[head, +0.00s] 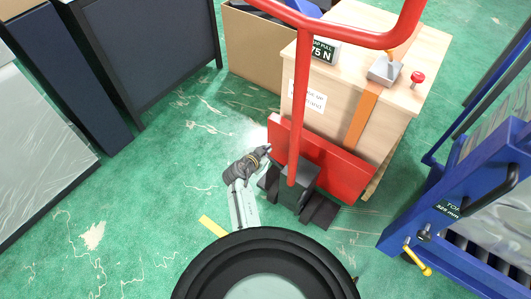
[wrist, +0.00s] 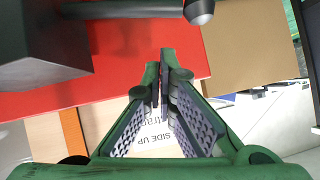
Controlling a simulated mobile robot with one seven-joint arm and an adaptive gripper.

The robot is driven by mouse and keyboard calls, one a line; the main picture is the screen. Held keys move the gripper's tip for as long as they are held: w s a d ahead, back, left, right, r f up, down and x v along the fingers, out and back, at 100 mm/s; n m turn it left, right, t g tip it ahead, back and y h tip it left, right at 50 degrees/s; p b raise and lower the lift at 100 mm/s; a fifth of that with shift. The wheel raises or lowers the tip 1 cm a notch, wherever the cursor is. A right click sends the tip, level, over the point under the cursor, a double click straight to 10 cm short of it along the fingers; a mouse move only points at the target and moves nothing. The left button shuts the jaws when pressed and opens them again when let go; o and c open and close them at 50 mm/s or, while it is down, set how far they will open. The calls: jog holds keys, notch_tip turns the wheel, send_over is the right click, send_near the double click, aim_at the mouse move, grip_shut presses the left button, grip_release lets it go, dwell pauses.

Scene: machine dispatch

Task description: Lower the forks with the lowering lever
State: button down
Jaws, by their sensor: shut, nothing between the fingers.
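The red truck (head: 330,160) stands in front of a crate, its tall handle (head: 299,95) rising from a dark block (head: 295,185). In the wrist view a dark rod (wrist: 130,11) with a pale round knob (wrist: 200,12) runs across the top, before the red panel (wrist: 130,60); it looks like a lever, but no label tells its function. My gripper (head: 265,150) is just left of the red panel; in the wrist view its fingertips (wrist: 166,60) are together and empty, below the rod and left of the knob, apart from it in the picture. The forks are hidden.
A wooden crate (head: 340,85) with an orange strap sits behind the red panel. A blue frame (head: 465,235) with a yellow-ended handle (head: 420,262) stands at right. Dark panels (head: 150,50) stand at left. Green floor (head: 150,190) is clear between.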

aim_at(271, 159)
jog(key=f, duration=0.3)
jog(key=shift+w+a, duration=0.2)
jog(key=shift+w, duration=0.15)
jog(key=shift+f, duration=0.1)
jog(key=shift+w+a+f+b, duration=0.15)
jog(key=shift+f+b, duration=0.15)
jog(key=shift+b, duration=0.5)
